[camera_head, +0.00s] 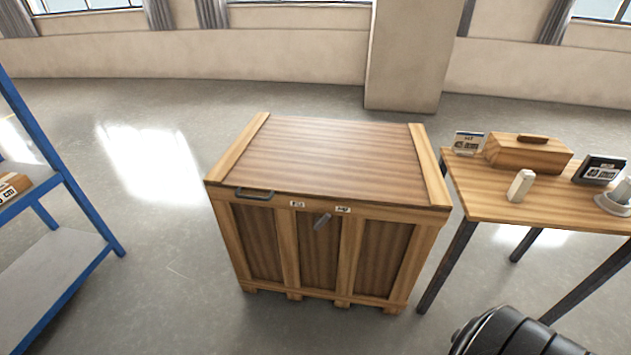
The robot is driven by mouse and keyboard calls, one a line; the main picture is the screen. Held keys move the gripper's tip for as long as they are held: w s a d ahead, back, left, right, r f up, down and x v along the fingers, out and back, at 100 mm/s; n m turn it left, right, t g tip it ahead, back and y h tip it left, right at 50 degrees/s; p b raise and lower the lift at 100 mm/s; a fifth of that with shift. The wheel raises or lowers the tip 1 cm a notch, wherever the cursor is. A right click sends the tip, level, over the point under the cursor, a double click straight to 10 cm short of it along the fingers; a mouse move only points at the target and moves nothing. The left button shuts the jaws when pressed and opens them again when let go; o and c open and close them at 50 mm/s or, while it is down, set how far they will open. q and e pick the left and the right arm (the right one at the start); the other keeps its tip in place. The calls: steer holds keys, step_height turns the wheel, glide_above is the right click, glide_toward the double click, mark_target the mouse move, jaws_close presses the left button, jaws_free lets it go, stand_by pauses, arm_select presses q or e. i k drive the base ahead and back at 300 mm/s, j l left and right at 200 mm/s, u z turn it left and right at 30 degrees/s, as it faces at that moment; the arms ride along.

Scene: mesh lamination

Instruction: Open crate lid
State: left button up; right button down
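A large wooden crate (268,245) stands upright on the floor in the middle of the view. Its flat lid (325,155) lies level across the top and looks closed. A dark handle (254,194) sits at the left part of the lid's front edge. Neither of my grippers shows in the view.
A wooden table (480,195) stands close to the crate's right, with a wooden box (527,152), a white bottle-like item (520,186) and signs. A blue shelf rack (85,215) is at the left. Floor before the crate is clear.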

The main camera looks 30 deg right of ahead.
mark_target(363, 162)
steer(key=z, duration=0.9)
